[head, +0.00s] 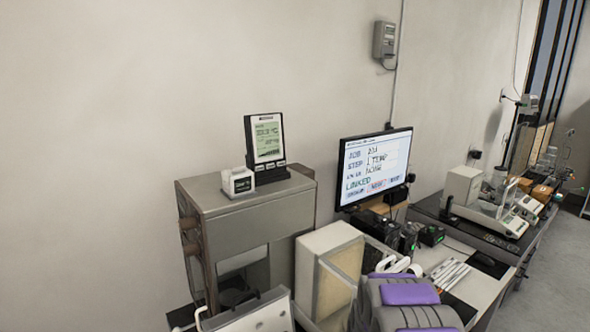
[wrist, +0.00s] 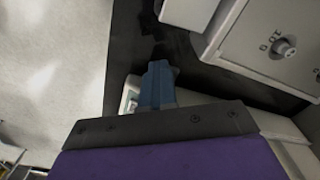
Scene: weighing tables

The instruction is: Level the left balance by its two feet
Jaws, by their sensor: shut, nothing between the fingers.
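In the wrist view my gripper (wrist: 159,70) shows as blue fingers closed together with nothing between them. They hang over a dark worktop (wrist: 122,62), beside a pale housing (wrist: 130,95) with a small green mark, partly hidden by the gripper. I cannot tell whether they touch it. A white casing (wrist: 265,50) with a round knob (wrist: 285,47) is at the upper right. In the head view a pale balance (head: 463,187) stands on the right-hand bench, with a weighing unit beside it. I cannot tell which is the left balance. Its two feet and level bubble cannot be made out.
A grey cabinet (head: 235,222) at left carries a small display (head: 265,138) and a white box (head: 238,182). A monitor (head: 375,166) reads "LINKED". A cream box (head: 327,262) and white sticks (head: 450,273) are near my purple arm. Open floor (head: 562,245) lies right of the benches.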

